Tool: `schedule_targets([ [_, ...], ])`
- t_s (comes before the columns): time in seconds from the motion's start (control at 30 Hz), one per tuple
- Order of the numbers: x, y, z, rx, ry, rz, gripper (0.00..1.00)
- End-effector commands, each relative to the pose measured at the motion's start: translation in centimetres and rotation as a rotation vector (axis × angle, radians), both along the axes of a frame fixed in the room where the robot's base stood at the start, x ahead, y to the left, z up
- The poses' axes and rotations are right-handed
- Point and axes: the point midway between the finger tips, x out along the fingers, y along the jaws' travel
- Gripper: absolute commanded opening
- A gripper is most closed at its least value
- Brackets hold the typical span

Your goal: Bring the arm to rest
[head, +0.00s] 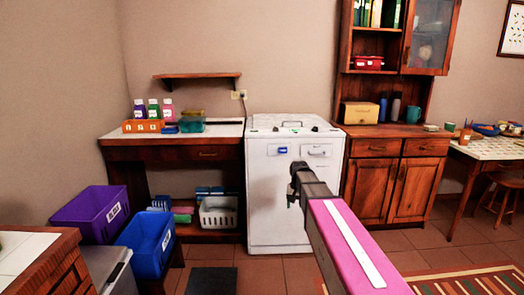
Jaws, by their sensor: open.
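My arm reaches forward from the lower right in the head view, with a pink link and a dark end. My gripper (292,198) is at the far end of it, in front of the white washing machine (262,215). It is small and dark here, and its fingers are hard to make out. It is open, and I see nothing held in it. Part of the machine's front is hidden behind my arm.
A dark wood side table (120,148) with bottles stands left of the machine. A purple bin (90,212) and a blue bin (147,243) are at lower left. A wooden cabinet (370,190) stands right. Tiled floor lies open around a dark mat (211,281).

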Motion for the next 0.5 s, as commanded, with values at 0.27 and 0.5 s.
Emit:
schedule_targets([
  [0.27,-13.3,-2.1,-7.4,-0.001,0.003,0.109,0.66],
  [0.5,-20.1,-3.0,-10.3,-0.001,-0.001,0.177,0.66],
])
